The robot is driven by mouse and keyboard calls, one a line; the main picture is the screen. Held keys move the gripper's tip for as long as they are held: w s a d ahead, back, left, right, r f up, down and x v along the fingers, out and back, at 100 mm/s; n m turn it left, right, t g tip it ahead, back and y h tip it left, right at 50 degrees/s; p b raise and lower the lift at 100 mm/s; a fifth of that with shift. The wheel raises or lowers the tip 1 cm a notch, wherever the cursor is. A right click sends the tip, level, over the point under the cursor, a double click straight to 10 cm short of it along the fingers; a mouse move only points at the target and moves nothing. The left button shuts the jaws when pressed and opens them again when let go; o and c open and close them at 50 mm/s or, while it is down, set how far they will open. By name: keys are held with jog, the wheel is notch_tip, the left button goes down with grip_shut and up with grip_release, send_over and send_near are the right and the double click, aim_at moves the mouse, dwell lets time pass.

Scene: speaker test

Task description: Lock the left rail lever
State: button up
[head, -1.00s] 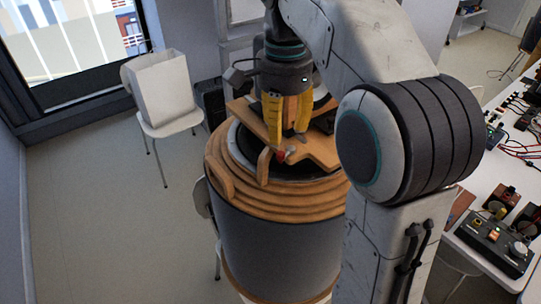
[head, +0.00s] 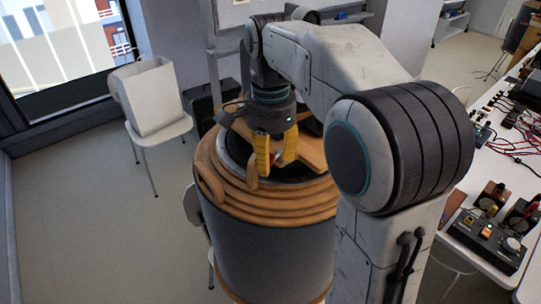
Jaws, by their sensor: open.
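A large drum-shaped speaker (head: 270,250) stands on the floor, with a grey body and stepped wooden rings (head: 285,209) at its top. A wooden plate (head: 311,154) lies across its dark top. A small red-tipped part (head: 278,157), perhaps the lever's end, shows between my yellow fingers. A curved wooden piece (head: 252,172) stands at the front, just by the left finger. My gripper (head: 275,164) points down over the front of the top, fingers apart, around or just in front of the red part. I cannot tell if they touch it. The fingers hide part of the mechanism.
A white chair (head: 160,131) with a white box-like bag (head: 149,97) stands at the left. A white bench (head: 503,165) with cables and a control box (head: 487,238) runs along the right. Shelving (head: 345,20) stands behind the drum. The floor (head: 95,220) at the left is clear.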

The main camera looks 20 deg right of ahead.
grip_shut()
dwell(0.3)
jog(key=shift+s, duration=0.1)
jog(key=shift+s+d+n+p, duration=0.2)
jog(key=shift+d+n+p, duration=0.4)
jog(key=shift+n, duration=1.7)
jog(key=shift+s+d+n+p, duration=0.3)
jog(key=shift+d+n, duration=0.6)
jog(key=shift+n, duration=1.4)
jog(key=shift+s+d+n+p, duration=0.15)
jog(key=shift+d+n+p, duration=0.5)
jog(key=shift+n, duration=1.65)
jog(key=shift+d+f, duration=0.1)
jog(key=shift+d, duration=0.05)
